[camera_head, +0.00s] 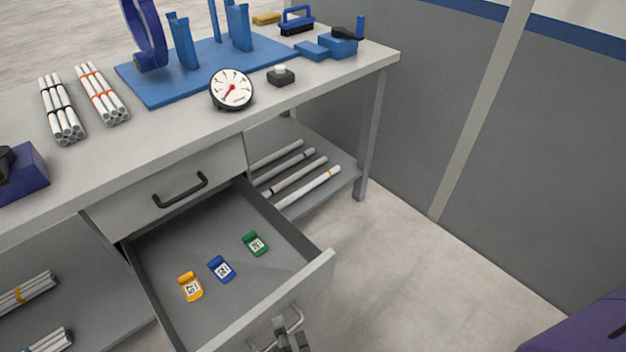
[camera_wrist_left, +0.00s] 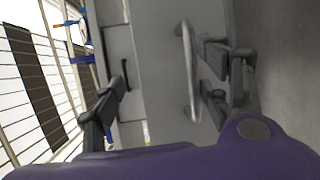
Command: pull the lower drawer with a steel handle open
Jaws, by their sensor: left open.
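The lower drawer (camera_head: 232,335) is pulled out from under the table, and its inside shows from above. Its steel handle (camera_head: 296,314) is on the front face, partly cut off by the frame and covered by my gripper. In the left wrist view the steel handle (camera_wrist_left: 187,75) is a bright bar. My left gripper (camera_head: 289,338) is at this handle in the head view. In the left wrist view its fingers (camera_wrist_left: 163,88) are spread apart, with the handle between them, closer to the right finger. I cannot tell whether they touch. My right gripper is not in view.
Yellow (camera_head: 190,288), blue (camera_head: 222,270) and green (camera_head: 255,244) tags lie in the drawer. The upper drawer with a black handle (camera_head: 180,190) is shut. Pipe bundles (camera_head: 62,110), a gauge (camera_head: 232,90) and a blue stand (camera_head: 160,88) are on the tabletop. Floor right of the drawer is clear.

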